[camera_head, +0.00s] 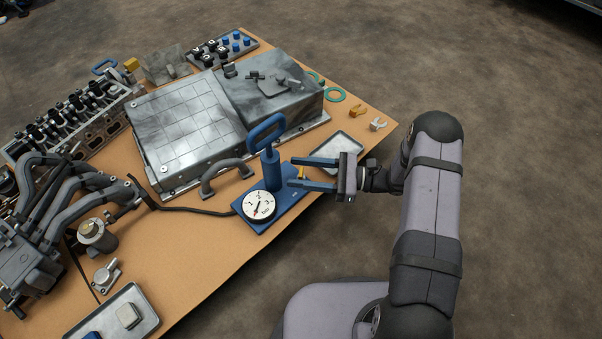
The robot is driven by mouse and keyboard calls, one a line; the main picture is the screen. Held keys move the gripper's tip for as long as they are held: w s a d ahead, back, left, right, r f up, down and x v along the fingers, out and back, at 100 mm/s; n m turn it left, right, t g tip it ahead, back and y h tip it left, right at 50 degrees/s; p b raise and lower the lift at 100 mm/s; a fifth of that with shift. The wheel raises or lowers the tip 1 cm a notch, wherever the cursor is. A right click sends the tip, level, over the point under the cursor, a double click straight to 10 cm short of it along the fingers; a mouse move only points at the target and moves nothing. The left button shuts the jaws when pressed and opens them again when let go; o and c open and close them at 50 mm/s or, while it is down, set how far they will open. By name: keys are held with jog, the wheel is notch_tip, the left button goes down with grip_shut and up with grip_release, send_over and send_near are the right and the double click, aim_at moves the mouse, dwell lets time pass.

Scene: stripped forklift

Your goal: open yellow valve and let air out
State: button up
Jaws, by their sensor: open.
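A blue hand pump (271,172) stands upright on a blue base plate on the table, with a looped handle on top. A round white gauge (259,205) with a red needle sits at its front; its reading is too small to tell. A small yellow valve (302,172) shows just right of the pump's column, partly hidden. My gripper (292,172) comes from the right with its two blue fingers open and pointing left at the pump. In this view the valve lies between the fingers; I cannot tell whether they touch it.
A black hose (190,210) runs left from the pump. A grey metal tray (337,146) lies behind my gripper. A large grey battery housing (185,130) stands behind the pump. Engine parts (75,120) crowd the left side. The table front by the pump is mostly clear.

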jog(key=c, duration=1)
jog(key=shift+c, duration=0.2)
jog(key=shift+g, duration=0.3)
jog(key=shift+n+g+b, duration=0.3)
jog(key=shift+n+g, duration=0.4)
jog(key=shift+g, duration=0.1)
jog(key=o, duration=1)
jog(key=shift+o, duration=0.2)
